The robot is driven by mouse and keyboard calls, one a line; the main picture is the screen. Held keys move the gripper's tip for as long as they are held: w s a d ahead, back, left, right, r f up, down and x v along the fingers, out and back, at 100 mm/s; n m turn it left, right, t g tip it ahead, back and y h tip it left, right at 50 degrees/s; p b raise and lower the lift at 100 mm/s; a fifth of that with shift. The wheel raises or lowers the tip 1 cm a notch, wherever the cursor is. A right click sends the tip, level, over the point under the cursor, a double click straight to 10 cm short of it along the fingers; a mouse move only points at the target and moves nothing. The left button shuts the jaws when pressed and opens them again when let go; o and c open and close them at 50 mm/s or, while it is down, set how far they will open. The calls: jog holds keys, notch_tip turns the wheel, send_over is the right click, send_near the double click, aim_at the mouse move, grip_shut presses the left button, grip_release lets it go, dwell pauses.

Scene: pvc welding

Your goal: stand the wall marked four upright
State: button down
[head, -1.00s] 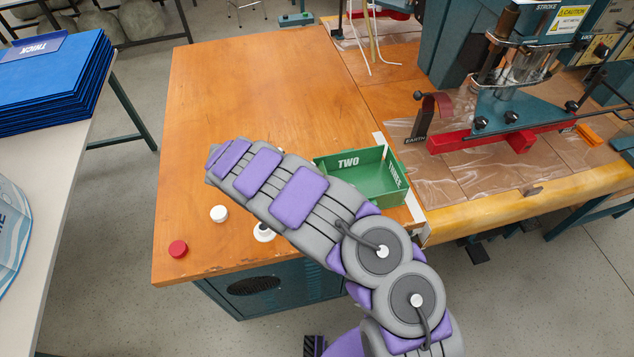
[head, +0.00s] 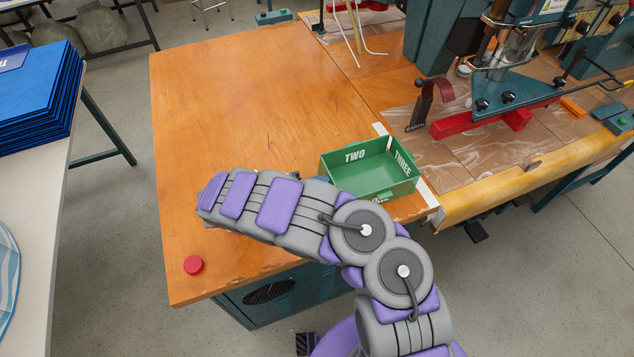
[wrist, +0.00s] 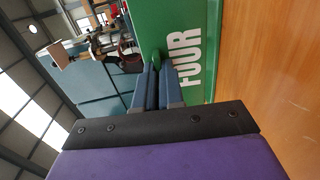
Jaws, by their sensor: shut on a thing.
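The wall marked FOUR (wrist: 198,85) is green with white letters and fills the middle of the wrist view. It looks upright there, with its lower edge by the wooden table top. My gripper (wrist: 160,66) is shut on a green edge or tab of this wall. In the head view the green box (head: 372,188) sits at the table's right side. Its walls marked TWO (head: 355,156) and THREE (head: 403,162) stand upright. My arm covers the box's near left part, and my gripper is hidden in that view.
A red round cap (head: 193,265) lies near the table's front left corner. The wooden table (head: 250,100) is clear behind my arm. A welding machine (head: 480,90) stands at the right. A side table with a blue stack (head: 40,100) is at the left.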

jog(key=shift+a+f, duration=0.15)
jog(key=shift+a, duration=0.35)
jog(key=c, duration=1.7)
grip_release()
jog(key=o, duration=0.5)
jog(key=shift+d, duration=0.3)
jog(key=shift+c, duration=0.2)
jog(key=shift+a, duration=0.2)
jog(key=p+v, duration=0.2)
jog(key=v, duration=1.5)
